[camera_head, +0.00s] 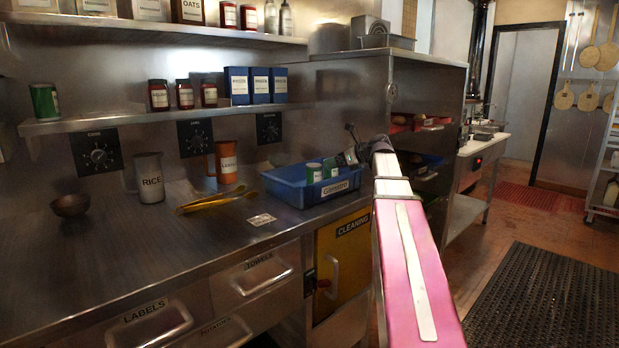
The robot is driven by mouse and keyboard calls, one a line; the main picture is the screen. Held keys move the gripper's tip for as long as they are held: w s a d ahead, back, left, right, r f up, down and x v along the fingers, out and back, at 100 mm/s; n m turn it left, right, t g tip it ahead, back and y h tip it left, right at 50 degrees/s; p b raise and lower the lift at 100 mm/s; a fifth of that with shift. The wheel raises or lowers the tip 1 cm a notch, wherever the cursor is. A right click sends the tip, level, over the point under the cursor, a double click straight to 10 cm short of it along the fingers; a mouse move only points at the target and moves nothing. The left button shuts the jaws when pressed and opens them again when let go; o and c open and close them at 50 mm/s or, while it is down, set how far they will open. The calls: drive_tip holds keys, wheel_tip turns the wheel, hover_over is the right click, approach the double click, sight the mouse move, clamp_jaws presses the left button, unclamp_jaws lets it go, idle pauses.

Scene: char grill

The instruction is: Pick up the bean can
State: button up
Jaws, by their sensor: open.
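Two small green-and-white cans stand in the blue bin on the steel counter: a left can (314,173) and a right can (330,167). A larger green can (45,102) stands at the left end of the lower shelf. The labels are too small to read, so I cannot tell which is the bean can. My gripper (347,148) is above the right end of the bin, close to the right can and apart from the left one. It is open, and its fingers are small and partly hidden by my arm.
The blue bin (290,191) has low walls. Yellow tongs (215,200), an orange jug (226,163), a rice jug (149,178) and a small bowl (70,205) stand on the counter. The lower shelf (130,118) overhangs its back. A steel cabinet (350,90) rises behind the bin.

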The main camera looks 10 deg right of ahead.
sight(313, 168)
drive_tip(key=x, duration=1)
drive_tip(key=c, duration=1.2)
